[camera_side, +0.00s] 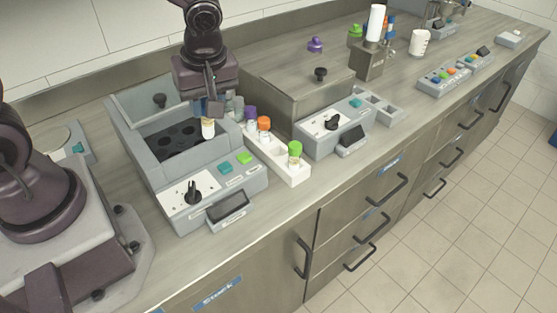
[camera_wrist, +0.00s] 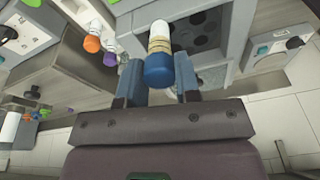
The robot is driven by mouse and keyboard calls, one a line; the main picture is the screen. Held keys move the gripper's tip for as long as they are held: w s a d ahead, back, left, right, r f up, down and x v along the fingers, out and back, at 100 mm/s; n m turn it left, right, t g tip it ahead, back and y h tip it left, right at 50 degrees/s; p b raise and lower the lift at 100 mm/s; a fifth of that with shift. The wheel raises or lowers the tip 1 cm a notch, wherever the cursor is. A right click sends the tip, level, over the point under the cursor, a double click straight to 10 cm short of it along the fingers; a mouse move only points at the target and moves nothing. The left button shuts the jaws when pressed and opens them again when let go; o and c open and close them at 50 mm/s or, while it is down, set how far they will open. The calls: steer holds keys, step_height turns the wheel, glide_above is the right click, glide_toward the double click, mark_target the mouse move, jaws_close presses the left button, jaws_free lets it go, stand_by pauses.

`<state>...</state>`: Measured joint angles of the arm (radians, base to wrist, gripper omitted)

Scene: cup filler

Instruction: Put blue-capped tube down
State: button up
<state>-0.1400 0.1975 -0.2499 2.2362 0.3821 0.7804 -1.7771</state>
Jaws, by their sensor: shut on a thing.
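The blue-capped tube (camera_wrist: 159,62) is between the fingers of my gripper (camera_wrist: 157,88) in the wrist view, its cap toward the camera and its pale body pointing away. In the side view my gripper (camera_side: 209,104) is shut on the tube, and the tube's pale body (camera_side: 208,129) hangs upright below the fingers. The tube is over the right part of the open grey machine's well (camera_side: 175,140), which has several round dark holes. I cannot tell whether the tube's lower end touches anything.
A white rack (camera_side: 291,172) right of the open machine holds purple-, orange- and green-capped tubes. The open machine's lid (camera_side: 150,98) stands raised behind the well. A second, closed grey machine (camera_side: 308,95) stands further right. The counter in front is narrow.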

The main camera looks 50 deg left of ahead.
steer(key=shift+w+d+h, duration=0.2)
steer(key=shift+d+h, duration=0.3)
steer(key=shift+w+d+h, duration=0.1)
steer(key=shift+w+h, duration=0.05)
steer(key=shift+h, duration=0.45)
steer(key=shift+m, duration=0.3)
steer(key=shift+w+d+f, duration=0.1)
steer(key=shift+w+f, duration=3.2)
steer(key=shift+w, duration=0.2)
steer(key=shift+w+d+f, duration=0.1)
steer(key=shift+w+f, duration=3.15)
steer(key=shift+w, duration=0.25)
steer(key=o, duration=0.9)
steer(key=shift+f, duration=0.1)
